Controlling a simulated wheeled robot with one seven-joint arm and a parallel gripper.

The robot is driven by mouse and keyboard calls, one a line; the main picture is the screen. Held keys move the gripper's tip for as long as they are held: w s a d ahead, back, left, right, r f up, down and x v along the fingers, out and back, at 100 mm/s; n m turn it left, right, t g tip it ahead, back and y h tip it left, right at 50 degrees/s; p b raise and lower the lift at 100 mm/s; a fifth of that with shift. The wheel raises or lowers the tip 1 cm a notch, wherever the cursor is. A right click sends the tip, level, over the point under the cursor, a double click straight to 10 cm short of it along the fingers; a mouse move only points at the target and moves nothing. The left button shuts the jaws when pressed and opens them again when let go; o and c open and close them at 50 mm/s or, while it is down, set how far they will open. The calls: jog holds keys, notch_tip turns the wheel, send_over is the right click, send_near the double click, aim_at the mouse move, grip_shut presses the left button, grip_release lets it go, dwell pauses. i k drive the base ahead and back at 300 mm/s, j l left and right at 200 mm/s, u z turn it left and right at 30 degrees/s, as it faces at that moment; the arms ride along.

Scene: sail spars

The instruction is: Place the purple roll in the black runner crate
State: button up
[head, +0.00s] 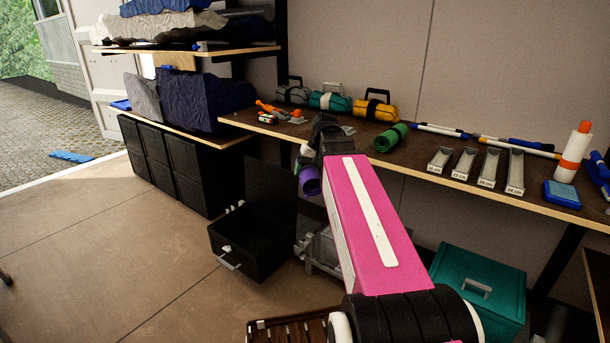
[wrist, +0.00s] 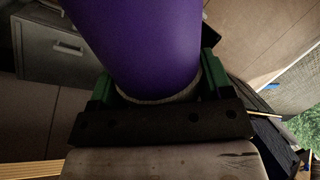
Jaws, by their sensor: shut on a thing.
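The purple roll (head: 311,182) hangs below my gripper (head: 305,162) in the head view, in front of the workbench edge. In the wrist view the purple roll (wrist: 142,40) fills the upper middle, between the green fingers of my gripper (wrist: 157,85), which is shut on it. The roll's far end is outside the wrist view. An open black crate (head: 262,258) with a raised lid and a grey front handle stands on the floor, left of and below the roll. Its visible inside is dark and I see nothing in it.
The workbench (head: 345,133) carries a green roll (head: 391,137), tool bags, metal trays and a white bottle (head: 575,155). Black cabinets (head: 165,165) stand at left. A teal box (head: 480,290) stands at right, a slatted wooden crate (head: 290,329) at front. Floor left of the black crate is clear.

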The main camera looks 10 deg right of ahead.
aim_at(250, 250)
jog(key=i+j, duration=0.15)
jog(key=j, duration=0.2)
jog(key=i+j, duration=0.15)
jog(key=j, duration=0.2)
jog(key=i+j, duration=0.15)
jog(key=j, duration=0.2)
jog(key=i+j, duration=0.2)
jog(key=j, duration=0.15)
jog(key=i+j+z, duration=0.1)
jog(key=j, duration=0.2)
jog(key=i+j, duration=0.2)
jog(key=j, duration=0.15)
